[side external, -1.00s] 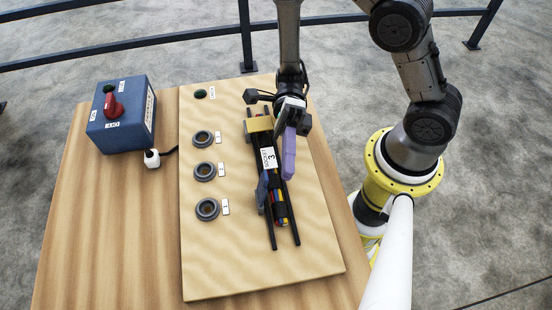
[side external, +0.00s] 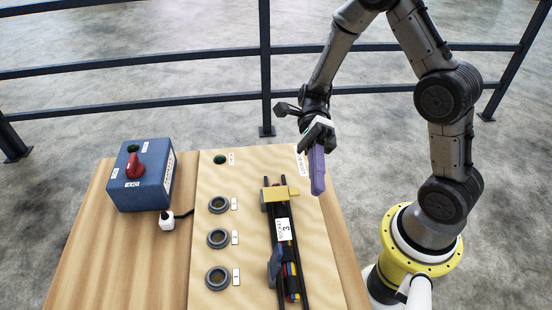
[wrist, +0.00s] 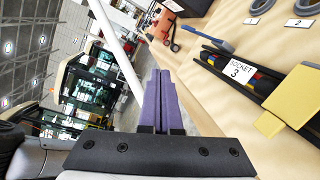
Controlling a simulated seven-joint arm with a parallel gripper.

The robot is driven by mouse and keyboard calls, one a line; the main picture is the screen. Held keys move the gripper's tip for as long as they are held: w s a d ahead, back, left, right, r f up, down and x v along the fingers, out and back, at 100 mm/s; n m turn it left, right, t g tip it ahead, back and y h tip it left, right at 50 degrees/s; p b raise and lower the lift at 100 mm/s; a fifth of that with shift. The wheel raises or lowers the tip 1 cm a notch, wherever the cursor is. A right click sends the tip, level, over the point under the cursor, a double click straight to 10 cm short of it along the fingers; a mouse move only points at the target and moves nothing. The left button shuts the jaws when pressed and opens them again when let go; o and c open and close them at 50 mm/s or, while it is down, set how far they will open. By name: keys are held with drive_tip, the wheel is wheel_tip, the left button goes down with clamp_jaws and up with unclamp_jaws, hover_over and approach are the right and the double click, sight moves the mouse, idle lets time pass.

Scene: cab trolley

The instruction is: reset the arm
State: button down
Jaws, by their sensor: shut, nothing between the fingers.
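My gripper (side external: 319,187) has purple fingers and is above the right far part of the board, to the right of the yellow block (side external: 280,194). In the wrist view the fingers (wrist: 160,76) are pressed together, with nothing between them. The black-railed holder (side external: 267,228) lies on the board below, apart from my gripper. It carries a white label reading "SOCKET 3" (side external: 283,229), a blue lever (side external: 274,264) and coloured cables (side external: 291,272). In the wrist view the holder's label (wrist: 241,70), yellow block (wrist: 295,100) and blue lever (wrist: 212,37) lie to the right of the fingers.
Dark railings (side external: 266,70) stand behind the table.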

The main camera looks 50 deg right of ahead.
drive_tip(key=s+d+r+n+t+h, duration=0.3)
drive_tip(key=s+r+n+t+h, duration=0.25)
drive_tip(key=s+n+h, duration=0.35)
drive_tip(key=w+d+r+n+t+h, duration=0.2)
drive_tip(key=w+d+n+t+h, duration=0.2)
drive_tip(key=d+n+t, duration=0.5)
drive_tip(key=n, duration=0.5)
drive_tip(key=shift+w+n+t, duration=0.3)
drive_tip(key=shift+w+t, duration=0.05)
